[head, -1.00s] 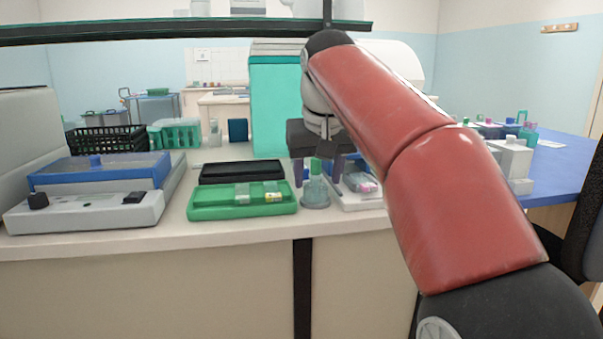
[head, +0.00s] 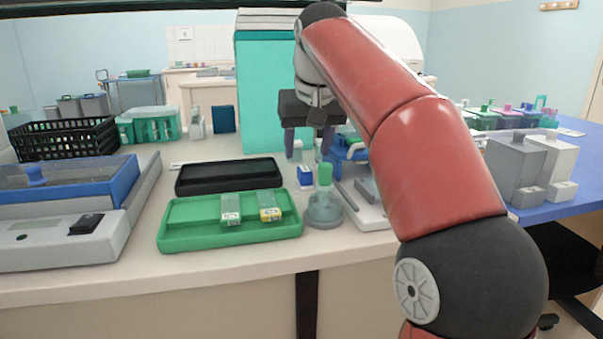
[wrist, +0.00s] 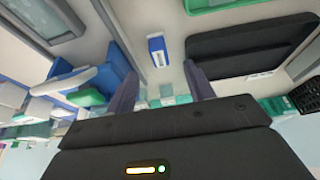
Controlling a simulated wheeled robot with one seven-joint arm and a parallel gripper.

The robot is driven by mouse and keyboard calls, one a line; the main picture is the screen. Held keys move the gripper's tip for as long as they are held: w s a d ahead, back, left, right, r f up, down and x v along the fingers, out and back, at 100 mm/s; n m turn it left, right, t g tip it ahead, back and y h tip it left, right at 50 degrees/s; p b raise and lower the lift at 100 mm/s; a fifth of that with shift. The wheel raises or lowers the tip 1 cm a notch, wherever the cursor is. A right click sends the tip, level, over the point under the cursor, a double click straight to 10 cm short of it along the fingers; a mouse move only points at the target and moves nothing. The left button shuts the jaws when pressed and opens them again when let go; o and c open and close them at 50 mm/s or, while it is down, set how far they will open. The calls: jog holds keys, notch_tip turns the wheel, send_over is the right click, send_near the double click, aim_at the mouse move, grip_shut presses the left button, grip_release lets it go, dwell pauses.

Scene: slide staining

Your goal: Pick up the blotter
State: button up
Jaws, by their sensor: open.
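My gripper (head: 308,155) is open and empty above the bench, fingers pointing down, behind the green-capped bottle. In the wrist view my gripper (wrist: 160,72) has a gap between its fingers. A small blue and white block (head: 305,177) stands on the bench near the fingers; it also shows beyond the fingertips in the wrist view (wrist: 157,47). A larger blue item (head: 345,152) with a raised top is just right of the gripper, partly behind my arm; it shows in the wrist view (wrist: 88,84). I cannot tell which of these is the blotter.
A green tray (head: 185,226) holds two small labelled items. A black tray (head: 225,176) lies behind it. The green-capped bottle (head: 323,207) stands close in front of my gripper. A teal cabinet (head: 265,90) rises behind.

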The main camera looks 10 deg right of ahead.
aim_at(305, 169)
jog(key=x, duration=0.7)
jog(key=shift+r, duration=0.1)
jog(key=c, duration=0.9)
jog(key=shift+r, duration=0.1)
jog(key=shift+c, duration=0.2)
